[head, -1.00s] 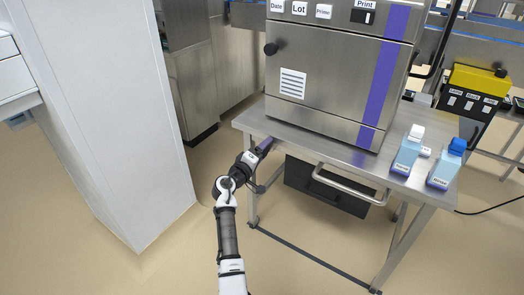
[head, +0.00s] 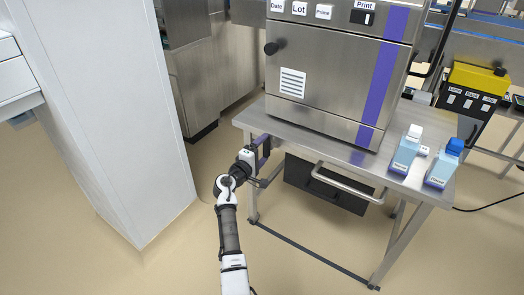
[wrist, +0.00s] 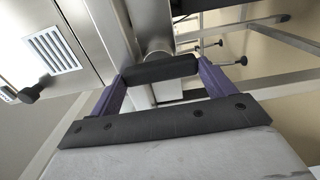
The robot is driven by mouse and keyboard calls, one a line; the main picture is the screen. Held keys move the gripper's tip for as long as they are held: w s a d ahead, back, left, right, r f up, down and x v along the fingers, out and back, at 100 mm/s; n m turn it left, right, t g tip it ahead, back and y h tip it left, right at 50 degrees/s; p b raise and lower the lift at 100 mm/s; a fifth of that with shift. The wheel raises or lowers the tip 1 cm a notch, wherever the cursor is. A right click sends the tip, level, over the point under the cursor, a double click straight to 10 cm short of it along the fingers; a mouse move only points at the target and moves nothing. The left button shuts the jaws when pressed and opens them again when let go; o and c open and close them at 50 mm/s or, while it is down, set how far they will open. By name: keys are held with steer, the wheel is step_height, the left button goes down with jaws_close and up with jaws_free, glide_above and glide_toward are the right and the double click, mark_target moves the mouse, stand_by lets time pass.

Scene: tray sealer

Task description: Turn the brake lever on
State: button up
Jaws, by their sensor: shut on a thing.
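My gripper (head: 263,147) is at the left front corner of the steel table, beside its edge, in the head view. In the wrist view its two purple fingers (wrist: 161,72) are shut on a dark bar, which I take as the brake lever (wrist: 158,67). The bar lies crosswise between the fingertips, and a short grey cylinder shows just behind it. In the head view the lever is mostly hidden by the gripper, so its exact angle cannot be told.
The steel sealer machine (head: 330,85) stands on the table (head: 400,180). A dark drawer (head: 325,185) with a bar handle hangs under the tabletop, right of my gripper. Two bottles (head: 405,152) stand at the right. A white cabinet (head: 110,120) is on the left, with open floor between.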

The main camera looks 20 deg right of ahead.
steer(key=shift+r, duration=0.1)
steer(key=o, duration=0.9)
steer(key=v, duration=1.3)
steer(key=shift+s+a, duration=0.2)
steer(key=shift+a, duration=0.1)
